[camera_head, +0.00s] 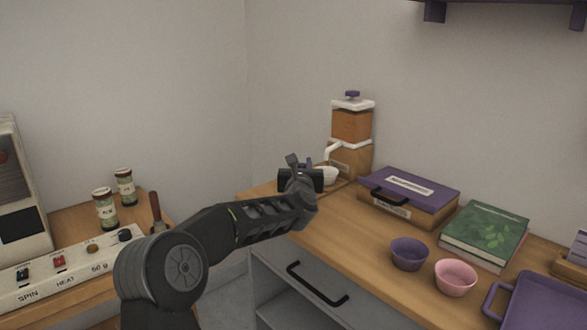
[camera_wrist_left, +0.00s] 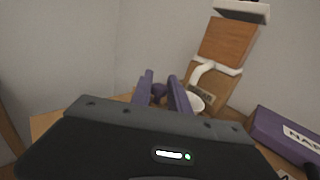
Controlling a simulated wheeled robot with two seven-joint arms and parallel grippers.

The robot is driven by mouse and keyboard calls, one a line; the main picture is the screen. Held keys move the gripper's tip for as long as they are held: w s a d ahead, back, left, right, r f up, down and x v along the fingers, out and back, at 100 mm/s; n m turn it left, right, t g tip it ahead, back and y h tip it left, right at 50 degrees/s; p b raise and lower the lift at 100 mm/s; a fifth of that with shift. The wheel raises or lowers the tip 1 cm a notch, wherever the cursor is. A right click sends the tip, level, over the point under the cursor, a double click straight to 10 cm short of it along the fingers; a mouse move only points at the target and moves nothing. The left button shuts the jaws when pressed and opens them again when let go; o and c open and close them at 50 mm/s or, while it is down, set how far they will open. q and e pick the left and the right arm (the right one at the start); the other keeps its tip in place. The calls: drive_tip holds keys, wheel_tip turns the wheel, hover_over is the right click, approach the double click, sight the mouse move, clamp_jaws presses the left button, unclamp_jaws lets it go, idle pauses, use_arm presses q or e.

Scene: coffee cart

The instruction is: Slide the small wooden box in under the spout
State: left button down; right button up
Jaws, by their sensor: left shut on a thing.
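The dispenser (camera_head: 351,126) stands at the back of the wooden counter, with an orange-brown upper part and a white spout (camera_head: 333,150). In the left wrist view the spout (camera_wrist_left: 201,72) bends down above a white bowl (camera_wrist_left: 195,103). The bowl also shows in the head view (camera_head: 328,174), partly behind my gripper. My left gripper (camera_head: 307,164) is in front and to the left of the dispenser. Its purple fingers (camera_wrist_left: 162,92) are shut on a small dark purple knob (camera_wrist_left: 158,91). I cannot clearly make out the small wooden box; the gripper hides that area. My right gripper is out of view.
A purple-lidded case (camera_head: 415,187) lies right of the dispenser, then a green book (camera_head: 486,232). A purple bowl (camera_head: 409,254), a pink bowl (camera_head: 455,278) and a purple tray (camera_head: 540,303) are nearer. Jars (camera_head: 106,209) and a control panel (camera_head: 60,275) stand left.

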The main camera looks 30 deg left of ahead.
use_arm(q)
drive_tip(key=shift+d+r, duration=0.1)
drive_tip(key=shift+r, duration=0.1)
drive_tip(key=c, duration=1.3)
unclamp_jaws()
drive_tip(key=shift+w+f, duration=0.15)
drive_tip(key=shift+w, duration=0.1)
drive_tip(key=shift+s+d, duration=0.25)
drive_tip(key=shift+s, duration=0.25)
drive_tip(key=b+v, duration=0.1)
drive_tip(key=v, duration=0.5)
drive_tip(key=shift+s+d+f, duration=0.1)
drive_tip(key=shift+s+d, duration=0.1)
drive_tip(key=shift+s, duration=0.15)
